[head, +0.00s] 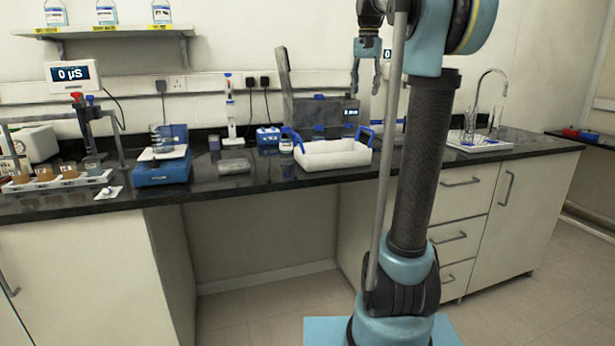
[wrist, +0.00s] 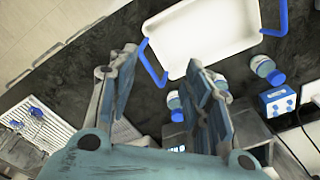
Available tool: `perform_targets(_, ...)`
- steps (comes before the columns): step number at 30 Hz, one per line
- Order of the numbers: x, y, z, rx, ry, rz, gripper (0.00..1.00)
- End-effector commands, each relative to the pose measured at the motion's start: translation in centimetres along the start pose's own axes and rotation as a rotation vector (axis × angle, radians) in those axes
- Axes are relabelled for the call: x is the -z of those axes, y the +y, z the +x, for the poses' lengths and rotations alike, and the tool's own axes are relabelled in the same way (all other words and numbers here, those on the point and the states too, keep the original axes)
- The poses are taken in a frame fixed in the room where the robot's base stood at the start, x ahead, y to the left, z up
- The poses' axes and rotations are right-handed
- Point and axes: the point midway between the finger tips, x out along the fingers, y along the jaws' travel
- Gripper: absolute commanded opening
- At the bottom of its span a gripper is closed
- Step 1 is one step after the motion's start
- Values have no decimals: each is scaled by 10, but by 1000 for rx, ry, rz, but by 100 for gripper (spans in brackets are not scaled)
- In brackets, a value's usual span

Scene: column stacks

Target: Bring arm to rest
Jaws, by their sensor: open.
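The upper part of my arm is bent over at the top of the head view, and my arm's column hides part of the bench.
A white tray (head: 331,158) with blue handles stands on the bench (head: 262,178), empty in the wrist view (wrist: 208,40). Left are a blue balance (head: 161,170) and a vial rack (head: 62,181). A sink tap (head: 491,85) and drying rack (head: 478,143) are right.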

Motion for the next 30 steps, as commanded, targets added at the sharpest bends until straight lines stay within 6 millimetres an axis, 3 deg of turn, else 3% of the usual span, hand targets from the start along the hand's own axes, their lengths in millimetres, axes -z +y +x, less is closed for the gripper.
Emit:
perform_targets(14,-121,48,109,16,47,-152,46)
perform_targets(23,-197,81,198,22,79,-247,46)
perform_targets(30,-256,106,280,25,105,-323,46)
